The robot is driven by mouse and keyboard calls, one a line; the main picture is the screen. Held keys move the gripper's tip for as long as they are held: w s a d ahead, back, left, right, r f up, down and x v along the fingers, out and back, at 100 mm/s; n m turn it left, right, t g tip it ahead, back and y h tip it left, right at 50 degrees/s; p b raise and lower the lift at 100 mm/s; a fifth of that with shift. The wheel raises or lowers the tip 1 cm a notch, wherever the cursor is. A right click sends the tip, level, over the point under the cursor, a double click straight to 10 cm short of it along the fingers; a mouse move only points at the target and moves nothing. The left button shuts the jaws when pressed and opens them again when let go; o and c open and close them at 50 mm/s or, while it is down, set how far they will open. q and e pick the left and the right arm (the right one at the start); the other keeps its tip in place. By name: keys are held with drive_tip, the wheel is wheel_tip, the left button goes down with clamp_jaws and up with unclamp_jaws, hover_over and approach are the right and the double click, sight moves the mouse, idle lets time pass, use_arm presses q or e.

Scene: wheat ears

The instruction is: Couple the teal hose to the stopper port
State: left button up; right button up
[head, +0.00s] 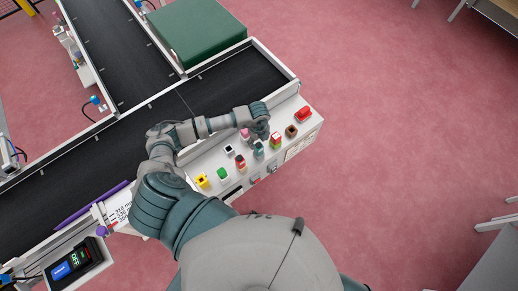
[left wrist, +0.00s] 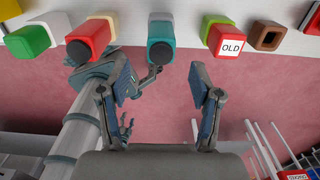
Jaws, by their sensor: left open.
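A row of coloured ports stands on the light panel. A teal one (head: 258,152) has a dark round front; it also shows in the left wrist view (left wrist: 161,32). I cannot tell which port is the stopper port. My left gripper (head: 261,128) is over the row, close to the teal port. In the left wrist view its fingers (left wrist: 165,94) are apart with nothing between them.
A red port with a dark front (left wrist: 88,38) and a red-green block marked OLD (left wrist: 228,38) flank the teal port. A black conveyor (head: 150,120) runs behind the panel (head: 293,105). A green box (head: 196,32) stands behind.

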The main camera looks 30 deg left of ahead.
sight(258, 145)
use_arm(q)
drive_tip(key=shift+a+f, duration=0.1)
drive_tip(key=shift+f, duration=0.6)
wheel_tip(258, 145, down, 5)
drive_tip(key=shift+w, duration=0.15)
clamp_jaws()
